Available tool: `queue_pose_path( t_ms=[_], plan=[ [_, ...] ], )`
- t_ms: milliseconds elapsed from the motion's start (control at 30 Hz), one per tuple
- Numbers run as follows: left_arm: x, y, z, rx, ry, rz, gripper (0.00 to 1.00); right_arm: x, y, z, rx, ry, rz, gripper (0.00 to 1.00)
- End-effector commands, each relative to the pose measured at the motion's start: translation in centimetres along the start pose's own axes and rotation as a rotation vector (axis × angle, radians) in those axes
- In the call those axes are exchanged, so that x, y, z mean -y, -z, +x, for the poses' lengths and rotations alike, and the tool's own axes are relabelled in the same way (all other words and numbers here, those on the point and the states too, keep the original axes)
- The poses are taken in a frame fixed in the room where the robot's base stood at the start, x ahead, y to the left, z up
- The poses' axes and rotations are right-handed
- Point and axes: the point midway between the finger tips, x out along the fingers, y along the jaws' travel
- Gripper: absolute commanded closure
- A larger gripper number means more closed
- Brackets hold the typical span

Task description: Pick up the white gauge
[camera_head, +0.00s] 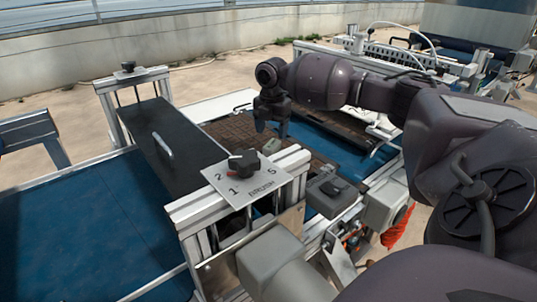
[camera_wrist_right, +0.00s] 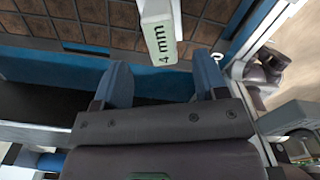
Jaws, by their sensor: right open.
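The white gauge (camera_wrist_right: 155,14) is a small block with a pale green end marked "4 mm". In the right wrist view it is at the top centre, beyond my fingertips and in line with the gap between them. In the head view a small pale grey-green block (camera_head: 271,146), which looks like the gauge, sits by the brown tray just below my gripper. My right gripper (camera_head: 272,127) points down with its jaws apart and nothing between them; its two blue fingers (camera_wrist_right: 162,76) show in the wrist view. My left gripper is not in view.
A brown celled tray (camera_wrist_right: 95,35) lies on a blue belt (camera_wrist_right: 60,72). A metal frame with a black knob (camera_head: 243,162) and numbered plate stands in front of the gripper. A dark plate with a handle (camera_head: 163,146) lies at left. A grey box (camera_head: 328,190) is at right.

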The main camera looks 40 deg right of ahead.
Motion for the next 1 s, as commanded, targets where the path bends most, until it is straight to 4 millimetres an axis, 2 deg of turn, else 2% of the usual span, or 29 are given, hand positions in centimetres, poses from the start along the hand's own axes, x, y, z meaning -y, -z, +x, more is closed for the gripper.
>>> queue_pose_path(
  t_ms=[33,200,433,700,800,1000],
  plan=[
    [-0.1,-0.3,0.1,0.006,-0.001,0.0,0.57,0.0,0.0,1.1,-0.002,0.005,0.0,0.34],
    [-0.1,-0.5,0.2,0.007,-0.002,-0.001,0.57,0.1,0.0,3.4,-0.001,0.005,0.0,0.34],
    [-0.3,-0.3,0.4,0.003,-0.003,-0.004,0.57,0.1,0.0,4.6,0.0,0.003,0.0,0.34],
    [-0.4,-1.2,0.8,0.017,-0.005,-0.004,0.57,0.3,0.1,8.3,-0.002,0.006,0.0,0.34],
    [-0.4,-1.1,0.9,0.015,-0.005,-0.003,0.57,0.3,0.1,8.9,-0.001,0.003,0.0,0.34],
    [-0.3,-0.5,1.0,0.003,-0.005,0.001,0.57,0.3,0.1,8.9,0.0,0.0,0.001,0.34]
  ],
)
